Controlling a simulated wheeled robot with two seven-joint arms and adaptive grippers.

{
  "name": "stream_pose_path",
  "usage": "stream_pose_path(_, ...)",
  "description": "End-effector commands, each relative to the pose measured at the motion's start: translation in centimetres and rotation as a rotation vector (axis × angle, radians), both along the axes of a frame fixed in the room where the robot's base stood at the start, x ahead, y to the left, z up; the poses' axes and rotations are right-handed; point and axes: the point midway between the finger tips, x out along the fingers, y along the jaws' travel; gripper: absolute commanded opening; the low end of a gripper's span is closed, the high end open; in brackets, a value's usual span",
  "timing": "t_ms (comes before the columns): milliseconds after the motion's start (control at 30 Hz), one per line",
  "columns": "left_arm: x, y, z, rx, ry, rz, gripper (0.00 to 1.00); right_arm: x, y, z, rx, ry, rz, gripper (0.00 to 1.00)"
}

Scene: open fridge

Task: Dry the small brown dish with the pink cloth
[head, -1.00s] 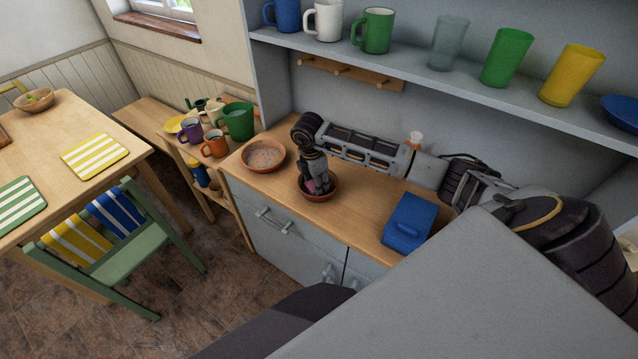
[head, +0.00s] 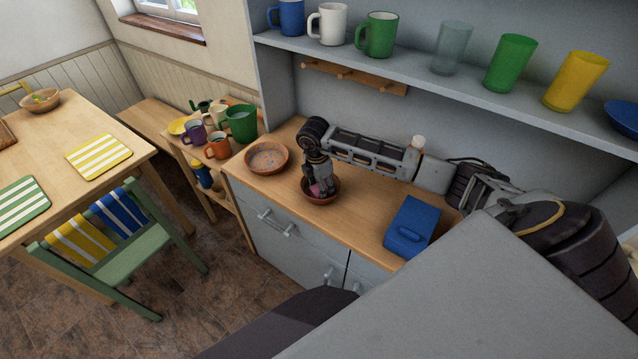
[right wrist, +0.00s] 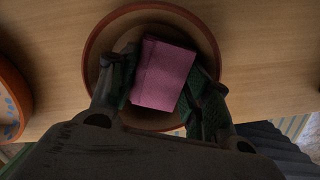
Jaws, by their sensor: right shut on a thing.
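The small brown dish (head: 313,199) stands on the wooden counter top, under my right gripper (head: 322,192). In the right wrist view the dish (right wrist: 97,38) is seen from above, with the pink cloth (right wrist: 163,75) inside its rim. My right gripper (right wrist: 160,92) points down into the dish and is shut on the cloth, with a finger on each side of it. Whether the cloth touches the dish's bottom cannot be told. In the head view the cloth is mostly hidden by the fingers. My left gripper is not in view.
A larger brown bowl (head: 266,158) with a speckled inside stands left of the dish. A blue box-like thing (head: 410,228) lies to the right on the counter. A shelf (head: 470,82) with mugs and glasses hangs above. Several cups stand on a low bench at left.

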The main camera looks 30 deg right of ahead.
Motion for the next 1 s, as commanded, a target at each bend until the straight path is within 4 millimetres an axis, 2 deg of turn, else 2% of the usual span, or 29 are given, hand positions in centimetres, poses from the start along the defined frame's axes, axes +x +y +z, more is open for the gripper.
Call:
stream_pose_path(367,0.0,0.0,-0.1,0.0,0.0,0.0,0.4,0.0,0.0,0.0,0.0,0.0,-0.001,0.29)
stream_pose_path(733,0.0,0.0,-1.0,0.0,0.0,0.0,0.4,1.4,0.6,-0.4,0.001,0.001,-0.001,0.29)
stream_pose_path(1000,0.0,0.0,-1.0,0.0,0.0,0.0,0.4,1.6,0.6,-0.3,0.0,0.002,0.0,0.29)
